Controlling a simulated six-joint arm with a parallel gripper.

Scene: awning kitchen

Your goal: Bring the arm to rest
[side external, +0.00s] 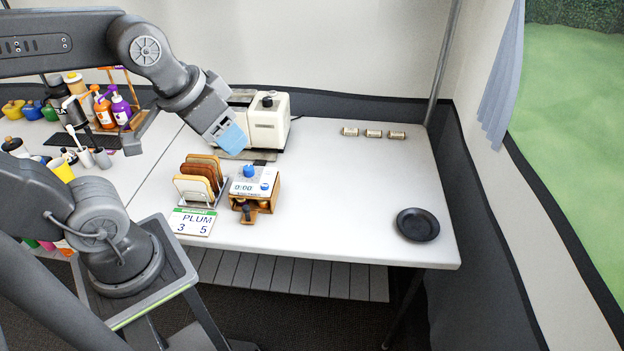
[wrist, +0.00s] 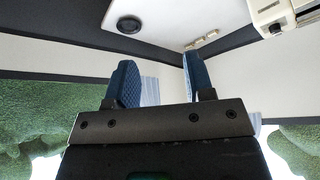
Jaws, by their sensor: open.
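My gripper (side external: 233,138) is raised above the back left of the white table (side external: 330,200), in front of the cream toaster-like machine (side external: 268,125). In the wrist view its two blue-padded fingers (wrist: 160,82) stand apart with nothing between them. My arm reaches in from the left and is bent down at the wrist.
A black plate (side external: 417,225) lies at the right. Several small rolls (side external: 373,133) line the back. The table's middle is clear.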

